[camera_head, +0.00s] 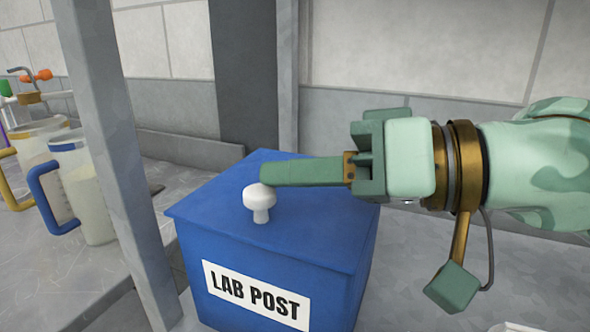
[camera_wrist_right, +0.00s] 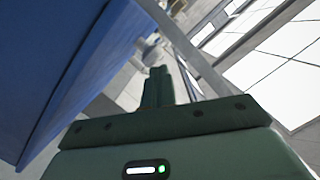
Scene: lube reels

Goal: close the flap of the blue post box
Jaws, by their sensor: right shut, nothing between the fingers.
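The blue post box (camera_head: 270,255) stands in the middle of the head view, with a white "LAB POST" label (camera_head: 256,294) on its front. Its top flap lies flat over the box and looks closed, with a white knob (camera_head: 260,200) near the front. My right gripper (camera_head: 268,172) comes in from the right, shut and empty. Its fingertips are just behind the knob, over the lid; I cannot tell whether they touch. In the right wrist view the shut fingers (camera_wrist_right: 158,85) show beside the blue box (camera_wrist_right: 60,60). My left gripper is not in view.
A grey post (camera_head: 115,150) rises left of the box. Beyond it, jugs with a blue handle (camera_head: 50,195) and a yellow handle (camera_head: 10,180) stand on the grey bench. A tiled wall (camera_head: 420,50) closes off the back. The grey surface right of the box looks mostly clear.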

